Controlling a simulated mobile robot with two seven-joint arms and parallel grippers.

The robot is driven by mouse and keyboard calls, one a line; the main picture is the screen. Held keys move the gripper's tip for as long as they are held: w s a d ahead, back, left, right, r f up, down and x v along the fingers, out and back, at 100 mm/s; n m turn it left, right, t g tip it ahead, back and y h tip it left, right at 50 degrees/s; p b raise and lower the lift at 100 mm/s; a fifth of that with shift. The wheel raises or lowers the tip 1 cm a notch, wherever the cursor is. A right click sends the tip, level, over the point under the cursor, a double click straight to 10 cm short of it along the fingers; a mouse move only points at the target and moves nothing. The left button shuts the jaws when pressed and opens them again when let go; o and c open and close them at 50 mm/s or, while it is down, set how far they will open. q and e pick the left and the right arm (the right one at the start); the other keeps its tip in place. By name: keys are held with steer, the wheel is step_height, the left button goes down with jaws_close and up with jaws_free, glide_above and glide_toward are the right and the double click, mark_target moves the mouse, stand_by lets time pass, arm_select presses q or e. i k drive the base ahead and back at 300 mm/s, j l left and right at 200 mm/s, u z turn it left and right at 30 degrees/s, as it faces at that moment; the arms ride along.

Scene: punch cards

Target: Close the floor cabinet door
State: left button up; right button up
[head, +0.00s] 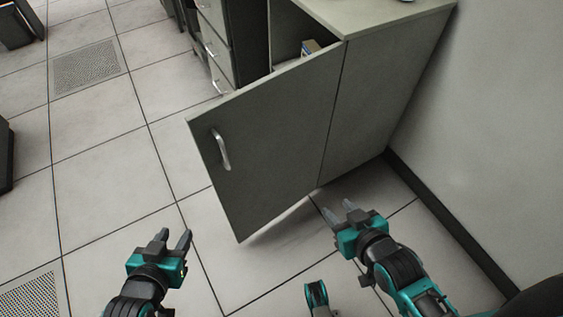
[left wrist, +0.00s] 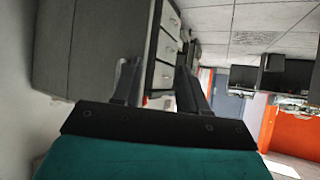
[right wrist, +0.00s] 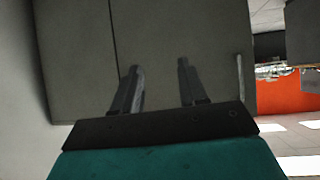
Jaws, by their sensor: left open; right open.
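The floor cabinet (head: 378,100) stands against the wall at the upper right of the head view. Its door (head: 270,145) is swung open toward me, with a silver handle (head: 221,149) near its free left edge. The door and handle (right wrist: 240,85) also show in the right wrist view. My left gripper (head: 174,238) is open and empty, in front of the door and left of its lower corner. My right gripper (head: 339,212) is open and empty, near the cabinet's lower front by the hinge side. Neither gripper touches the door. Much of the cabinet's inside is hidden behind the door.
A drawer unit (head: 214,45) stands left of the cabinet. A small box (head: 310,47) shows inside the cabinet. A wall (head: 490,120) with a dark baseboard (head: 450,215) bounds the right side.

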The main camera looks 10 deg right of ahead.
mark_target(260, 146)
steer(key=i+l+u, duration=0.1)
steer(key=l, duration=0.2)
steer(key=i+l, duration=0.2)
steer(key=l, duration=0.15)
steer(key=k+l, duration=0.1)
steer(key=l, duration=0.3)
steer(key=k+l+u, duration=0.1)
steer(key=l, duration=0.3)
